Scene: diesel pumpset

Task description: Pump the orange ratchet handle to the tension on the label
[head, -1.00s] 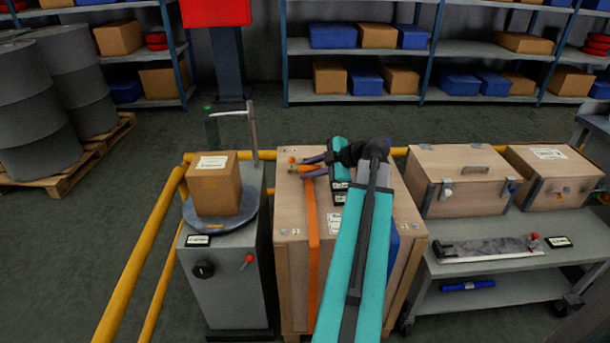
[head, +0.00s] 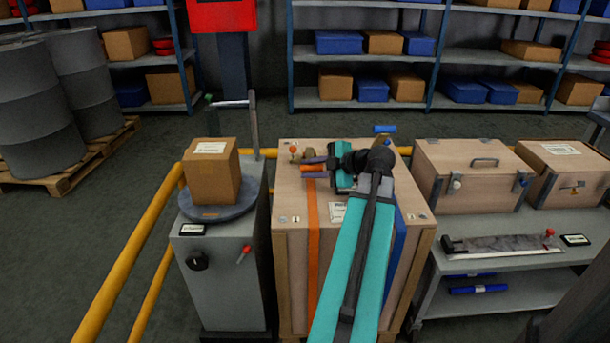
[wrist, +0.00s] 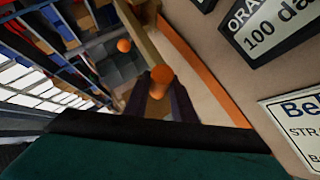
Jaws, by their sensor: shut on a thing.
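My gripper (head: 313,168) is at the top of the wooden crate (head: 292,215), its two purple fingers closed around the orange ratchet handle (head: 308,169). In the wrist view the rounded orange end of the handle (wrist: 159,78) shows between the fingers (wrist: 167,100). The orange strap (head: 313,225) runs down the crate's front; in the wrist view it also shows as a band (wrist: 205,70). A dark label (wrist: 268,28) there reads "ORA… 100 da…", partly cut off. The ratchet's body is mostly hidden.
A blue handle (head: 385,129) stands at the crate's back edge, near the blue strap (head: 398,240). A grey stand with a carton (head: 213,175) is at left. A bench with wooden cases (head: 470,185) is at right. Yellow rails (head: 130,255) run at left.

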